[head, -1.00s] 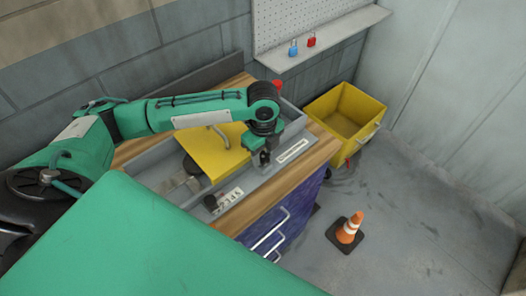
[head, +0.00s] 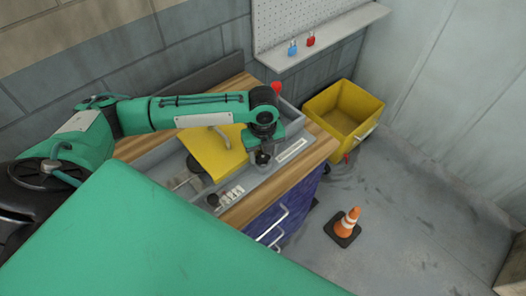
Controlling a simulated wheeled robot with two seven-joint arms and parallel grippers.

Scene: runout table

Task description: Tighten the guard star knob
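The yellow guard (head: 212,153) with a grey handle (head: 220,137) lies over the grey machine tray on the wooden bench top. My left gripper (head: 262,160) points down at the tray's right part, just right of the guard. A small dark round shape shows at its fingertips; I cannot tell whether it is the star knob or part of the gripper, or whether the fingers are closed on it. Another black knob (head: 213,200) sits at the tray's front left, beside a numbered label (head: 232,195). My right gripper is not in view.
A red button (head: 276,88) stands behind my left wrist. A yellow bin (head: 343,109) and an orange-white cone (head: 347,224) are on the floor to the right. Blue and red padlocks (head: 311,39) are on the wall shelf. A blue drawer cabinet (head: 283,217) is under the bench top.

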